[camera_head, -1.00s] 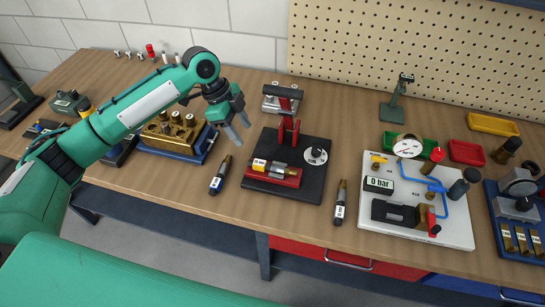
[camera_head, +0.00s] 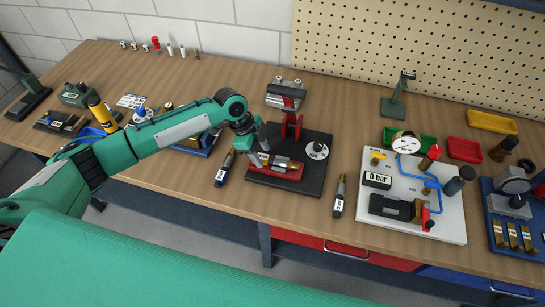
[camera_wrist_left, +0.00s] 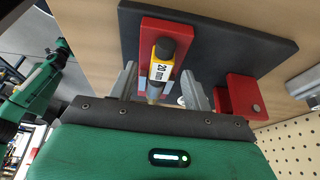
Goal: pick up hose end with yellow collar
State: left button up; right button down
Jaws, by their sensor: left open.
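The hose end with yellow collar (camera_wrist_left: 162,66) shows in the left wrist view, with a dark tip and a white label reading 20 mm. It lies in a red cradle (camera_wrist_left: 147,29) on a dark base plate (camera_head: 312,181). My left gripper (camera_wrist_left: 160,90) is open, with one finger on each side of the piece and gaps visible. In the head view my left gripper (camera_head: 261,149) is over the left part of the red cradle (camera_head: 274,173) and hides the yellow collar. My right gripper is not in view.
Dark tubes lie on the table left (camera_head: 225,168) and right (camera_head: 339,196) of the plate. A red upright clamp (camera_head: 291,116) stands behind the cradle. A white gauge panel (camera_head: 450,222) is to the right.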

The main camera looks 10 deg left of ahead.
pick_arm(q)
jog(key=shift+d+f, duration=0.3)
jog(key=shift+f, duration=0.35)
grip_shut()
